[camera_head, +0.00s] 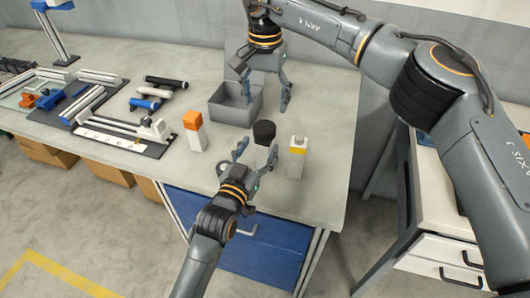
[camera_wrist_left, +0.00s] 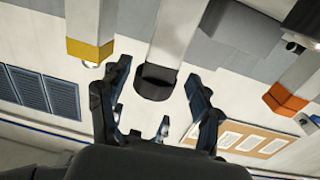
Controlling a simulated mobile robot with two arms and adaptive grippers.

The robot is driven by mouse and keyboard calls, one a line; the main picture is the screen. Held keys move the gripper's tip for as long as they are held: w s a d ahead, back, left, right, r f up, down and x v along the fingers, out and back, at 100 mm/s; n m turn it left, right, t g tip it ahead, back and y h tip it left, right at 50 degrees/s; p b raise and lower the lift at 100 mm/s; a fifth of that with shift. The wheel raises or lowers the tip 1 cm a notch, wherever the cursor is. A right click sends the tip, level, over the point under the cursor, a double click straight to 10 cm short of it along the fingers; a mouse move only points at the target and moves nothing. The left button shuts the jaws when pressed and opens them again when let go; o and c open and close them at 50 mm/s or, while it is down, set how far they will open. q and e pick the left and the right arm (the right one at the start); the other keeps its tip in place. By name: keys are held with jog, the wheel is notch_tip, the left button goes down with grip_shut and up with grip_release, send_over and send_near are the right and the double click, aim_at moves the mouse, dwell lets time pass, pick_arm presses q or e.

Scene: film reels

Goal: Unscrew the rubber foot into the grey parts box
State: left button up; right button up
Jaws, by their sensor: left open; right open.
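A black rubber foot (camera_head: 264,132) tops a white upright post (camera_head: 261,153) near the front of the bench. My left gripper (camera_head: 256,153) is open in front of the post, its fingers to either side. In the left wrist view the black foot (camera_wrist_left: 156,81) sits between the spread fingertips, with no clear contact on either side. The grey parts box (camera_head: 216,116) stands open behind the posts. My right gripper (camera_head: 267,99) is open and empty over the right part of the box, hiding some of it. The box's inside is only partly visible.
An orange-topped white post (camera_head: 193,132) stands to the left and a yellow-banded one (camera_head: 297,158) close on the right. Black, white and blue cylinders (camera_head: 150,104) and a dark tray (camera_head: 95,122) of parts lie farther left. Bare bench lies in front of the tray.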

aim_at(262, 143)
pick_arm(q)
jog(key=shift+x, duration=2.25)
grip_shut()
